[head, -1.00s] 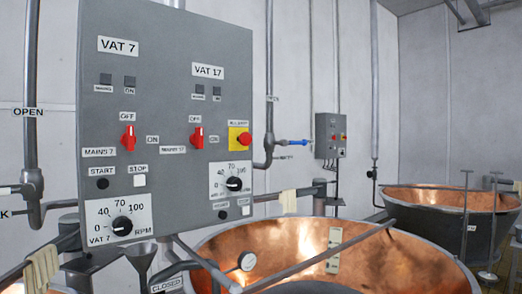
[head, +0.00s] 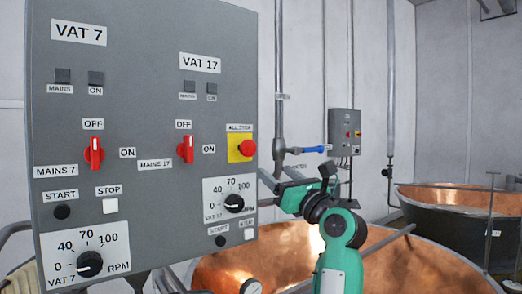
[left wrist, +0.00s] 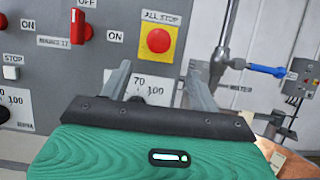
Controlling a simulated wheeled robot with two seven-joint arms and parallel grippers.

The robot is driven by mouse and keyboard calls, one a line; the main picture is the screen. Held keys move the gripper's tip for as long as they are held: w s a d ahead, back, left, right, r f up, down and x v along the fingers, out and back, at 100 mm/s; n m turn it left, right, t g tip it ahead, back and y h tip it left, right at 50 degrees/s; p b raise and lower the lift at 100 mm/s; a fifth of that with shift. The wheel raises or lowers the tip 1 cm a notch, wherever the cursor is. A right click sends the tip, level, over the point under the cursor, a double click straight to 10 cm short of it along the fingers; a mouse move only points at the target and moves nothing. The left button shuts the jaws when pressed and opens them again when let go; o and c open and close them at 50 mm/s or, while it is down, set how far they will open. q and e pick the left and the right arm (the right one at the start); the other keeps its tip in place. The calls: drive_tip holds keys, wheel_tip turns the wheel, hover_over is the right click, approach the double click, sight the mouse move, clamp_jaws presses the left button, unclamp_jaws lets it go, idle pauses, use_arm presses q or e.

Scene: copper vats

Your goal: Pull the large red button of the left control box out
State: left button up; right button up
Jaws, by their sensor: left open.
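The large red button (head: 247,147) sits on a yellow plate labelled ALL STOP on the right side of the grey left control box (head: 140,140). In the left wrist view the button (left wrist: 159,40) shows above the gap between my fingers. My left gripper (head: 272,178), on a green arm, is just right of and below the button in the head view. Its two grey fingers (left wrist: 157,82) are spread apart with nothing between them, and they do not touch the button. Whether the button is in or out I cannot tell. My right gripper is not seen.
Two red switches (head: 94,152) and dials are on the same box. A pipe with a blue-handled valve (head: 314,149) runs right of it. A second grey control box (head: 344,133) hangs farther back. A large copper vat (head: 400,265) lies below my arm.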

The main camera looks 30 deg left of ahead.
sight(250, 149)
use_arm(q)
drive_tip(key=p+x, duration=0.3)
drive_tip(key=x, duration=0.3)
drive_tip(key=p+x, duration=0.3)
drive_tip(key=x, duration=0.3)
drive_tip(key=shift+s+a+r, duration=0.1)
drive_tip(key=shift+a+r, duration=0.15)
drive_tip(key=shift+r, duration=0.05)
drive_tip(key=shift+w+a+r+p, duration=0.1)
drive_tip(key=shift+w+a+p, duration=0.2)
drive_tip(key=shift+a, duration=0.2)
